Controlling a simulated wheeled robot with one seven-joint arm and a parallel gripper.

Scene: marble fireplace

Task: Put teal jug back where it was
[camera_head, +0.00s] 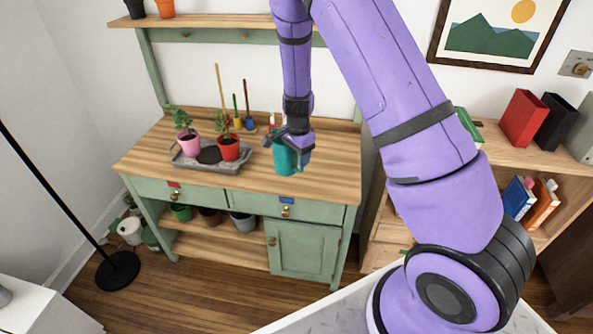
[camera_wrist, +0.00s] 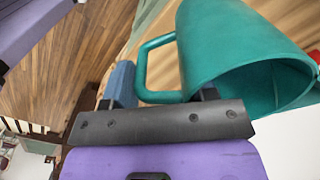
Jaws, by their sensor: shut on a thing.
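The teal jug (camera_head: 285,160) is in my gripper (camera_head: 291,140), over the front right part of the wooden bench top (camera_head: 325,160). In the wrist view the jug (camera_wrist: 235,45) fills the upper right, its open mouth facing the lower right. Its handle (camera_wrist: 147,60) lies between the two fingers of my gripper (camera_wrist: 163,92), which is shut on it. I cannot tell whether the jug's base touches the bench top.
A grey tray (camera_head: 225,168) with a pink pot (camera_head: 188,143) and a red pot (camera_head: 228,149) stands left of the jug. Small colourful tools (camera_head: 238,122) stand behind. The bench's right end looks clear. A bookshelf (camera_head: 490,150) stands further right.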

